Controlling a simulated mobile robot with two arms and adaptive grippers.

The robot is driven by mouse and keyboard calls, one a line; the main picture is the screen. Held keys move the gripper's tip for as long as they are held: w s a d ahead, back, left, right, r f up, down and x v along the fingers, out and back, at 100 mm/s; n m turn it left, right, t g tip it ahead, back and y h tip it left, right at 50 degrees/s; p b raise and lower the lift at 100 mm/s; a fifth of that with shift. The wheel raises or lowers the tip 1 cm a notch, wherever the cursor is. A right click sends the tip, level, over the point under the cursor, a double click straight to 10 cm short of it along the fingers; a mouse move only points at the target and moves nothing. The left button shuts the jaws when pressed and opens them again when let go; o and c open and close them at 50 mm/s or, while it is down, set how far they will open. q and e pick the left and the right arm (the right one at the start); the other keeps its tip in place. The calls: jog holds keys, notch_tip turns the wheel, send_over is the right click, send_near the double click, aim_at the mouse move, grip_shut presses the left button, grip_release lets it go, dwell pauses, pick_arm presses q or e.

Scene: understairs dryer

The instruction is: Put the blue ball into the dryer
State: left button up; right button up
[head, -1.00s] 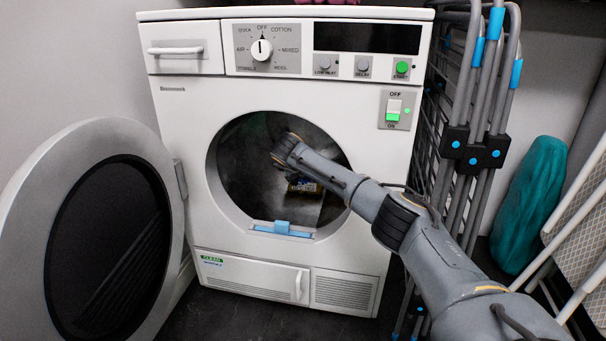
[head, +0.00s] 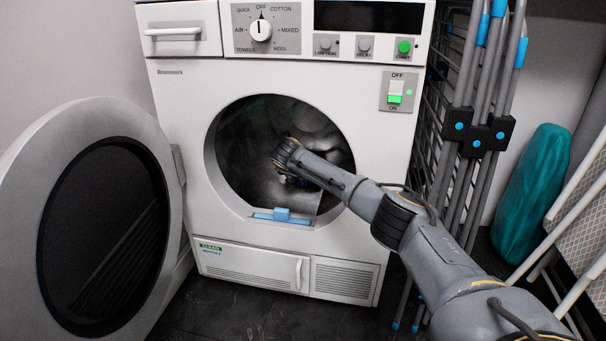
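The white dryer (head: 182,100) stands in front of me with its round door (head: 22,200) swung wide open to the left. My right arm reaches from the lower right into the round drum opening (head: 240,165). My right gripper is inside the drum, hidden behind its own wrist, so its fingers cannot be made out. No blue ball can be made out in this view; the drum inside is dark and partly covered by my arm. My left gripper is not in view.
A light-blue latch piece (head: 282,215) sits at the opening's lower rim. Folded grey drying racks with blue clips (head: 470,130) stand close on the right, beside my arm. A teal bag-like object (head: 532,195) leans behind them. Dark floor (head: 215,315) shows below.

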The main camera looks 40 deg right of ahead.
jog(key=shift+f+b, duration=0.35)
jog(key=shift+f, duration=0.5)
jog(key=o, duration=1.2)
jog(key=shift+o, duration=0.2)
jog(key=v, duration=1.2)
jog(key=shift+s+f, duration=0.1)
jog(key=shift+s, duration=0.05)
